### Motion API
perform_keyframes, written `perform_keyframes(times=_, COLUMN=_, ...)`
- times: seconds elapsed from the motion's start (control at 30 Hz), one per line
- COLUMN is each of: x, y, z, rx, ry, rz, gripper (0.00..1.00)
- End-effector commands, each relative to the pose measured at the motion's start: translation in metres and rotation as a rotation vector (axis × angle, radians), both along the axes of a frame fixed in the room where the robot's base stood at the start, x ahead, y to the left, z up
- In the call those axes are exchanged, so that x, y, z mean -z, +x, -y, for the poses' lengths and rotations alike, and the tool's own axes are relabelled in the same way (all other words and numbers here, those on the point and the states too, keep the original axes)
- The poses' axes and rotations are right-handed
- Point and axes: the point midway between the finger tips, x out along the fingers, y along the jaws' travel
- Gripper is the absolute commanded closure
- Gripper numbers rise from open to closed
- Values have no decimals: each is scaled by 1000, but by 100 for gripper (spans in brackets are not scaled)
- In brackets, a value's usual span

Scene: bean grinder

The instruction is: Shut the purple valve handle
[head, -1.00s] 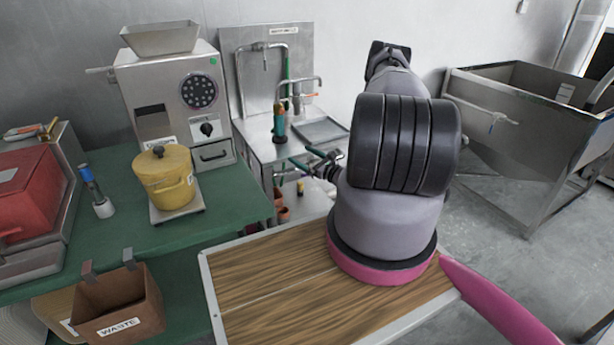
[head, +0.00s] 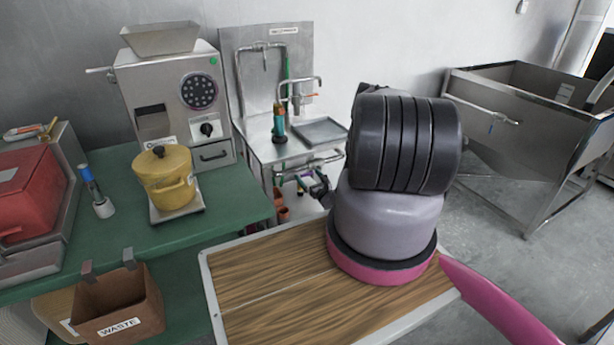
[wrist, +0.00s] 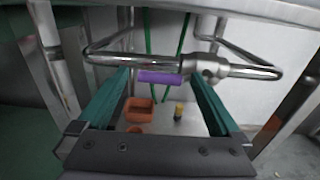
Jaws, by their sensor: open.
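The purple valve handle (wrist: 160,77) is a short bar in the wrist view, lying roughly level just below a chrome pipe (wrist: 135,60). A metal valve body (wrist: 205,69) sits on the pipe at its right. My gripper (wrist: 161,84) is open, with one teal finger to the left of the handle and one to the right. The handle shows between the fingertips, and I cannot tell whether either finger touches it. In the head view my gripper (head: 318,186) is low in front of the sink stand, partly hidden by my arm.
The steel sink stand (head: 262,150) has pipes under its top. Orange pots (wrist: 138,110) and a small yellow-topped bottle (wrist: 179,111) stand below the pipe. A green table (head: 235,205) with a grinder (head: 180,90) is at left, a wooden-topped table (head: 270,285) in front.

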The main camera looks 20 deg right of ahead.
Motion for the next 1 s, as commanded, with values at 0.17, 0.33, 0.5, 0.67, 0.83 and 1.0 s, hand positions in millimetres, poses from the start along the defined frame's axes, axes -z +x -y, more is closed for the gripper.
perform_keyframes(times=0.17, x=0, y=14, z=-1, rx=-1, ry=0, rz=0, gripper=0)
perform_keyframes(times=0.33, x=0, y=15, z=0, rx=1, ry=0, rz=0, gripper=0)
perform_keyframes(times=0.5, x=0, y=15, z=0, rx=0, ry=0, rz=0, gripper=19)
perform_keyframes(times=0.67, x=0, y=15, z=0, rx=0, ry=0, rz=0, gripper=80)
perform_keyframes(times=0.83, x=0, y=15, z=0, rx=0, ry=1, rz=0, gripper=100)
perform_keyframes(times=1.0, x=-2, y=15, z=0, rx=1, ry=19, rz=-1, gripper=100)
